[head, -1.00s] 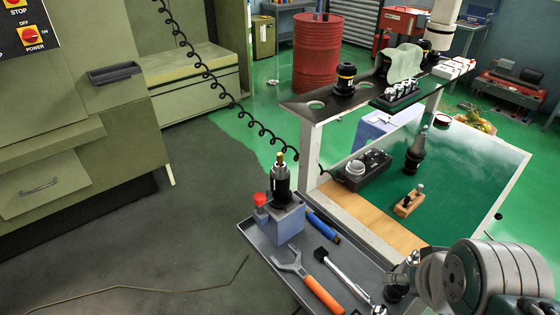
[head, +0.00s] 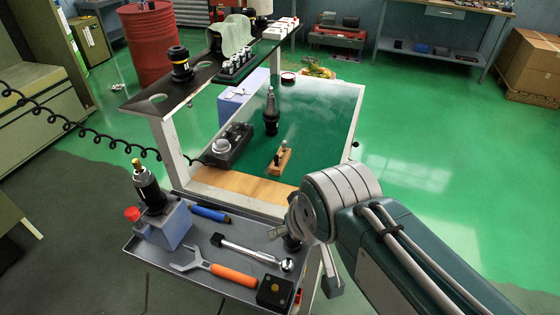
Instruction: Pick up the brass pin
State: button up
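I cannot make out a separate brass pin with certainty. A small brass-coloured tip (head: 137,165) stands on top of the black tool holder (head: 148,190), upright in a blue-grey block at the left end of the cart's tray. A wooden block (head: 280,162) on the green surface holds small upright pins, one with a light top; their material is too small to tell. My gripper (head: 308,245) is over the right end of the tray, apart from both. My wrist largely hides it, so its opening and whether it holds anything do not show.
The grey tray (head: 140,246) also carries a blue-handled tool (head: 210,214), a ratchet (head: 250,250), an orange-handled wrench (head: 232,273) and a black box (head: 275,292). A dark upper shelf (head: 185,85) stands above the green top. A coiled cable (head: 85,132) hangs at left.

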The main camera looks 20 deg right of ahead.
aim_at(138, 166)
jog(key=j+z, duration=0.75)
jog(key=j+u, duration=0.35)
jog(key=i+j+u, duration=0.15)
jog(key=u, duration=0.2)
jog(key=i+j+u, duration=0.1)
jog(key=j+u, duration=0.25)
jog(key=l, duration=0.1)
